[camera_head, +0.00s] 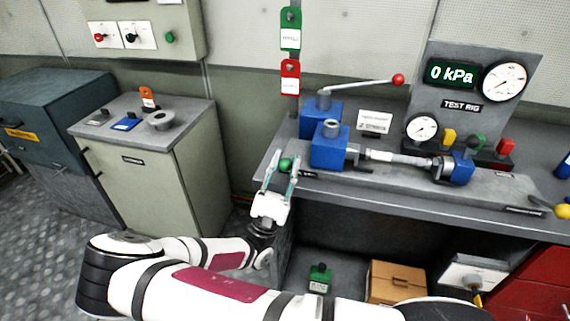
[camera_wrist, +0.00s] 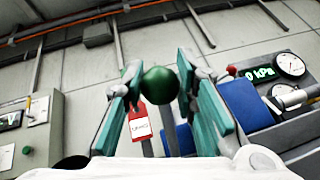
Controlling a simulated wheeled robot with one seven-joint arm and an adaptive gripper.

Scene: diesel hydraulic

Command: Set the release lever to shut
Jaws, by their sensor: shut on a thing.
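The release lever appears to be the one with the green ball knob (camera_head: 285,164), at the left end of the test rig, beside the blue pump block (camera_head: 329,146). In the wrist view the green knob (camera_wrist: 160,85) is between the fingers, with a grey rod below it. My gripper (camera_head: 281,161) reaches up from below at the bench's left front edge. It is shut on the green knob; the fingers (camera_wrist: 160,88) stand on either side of it. The lever's pivot and exact angle are hard to make out.
A pump handle with a red ball (camera_head: 398,80) extends above the blue blocks. The test rig panel (camera_head: 470,92) reads 0 kPa. Red (camera_head: 290,78) and green tags hang behind the gripper. A grey cabinet (camera_head: 145,170) stands left, and a cardboard box (camera_head: 396,281) is under the bench.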

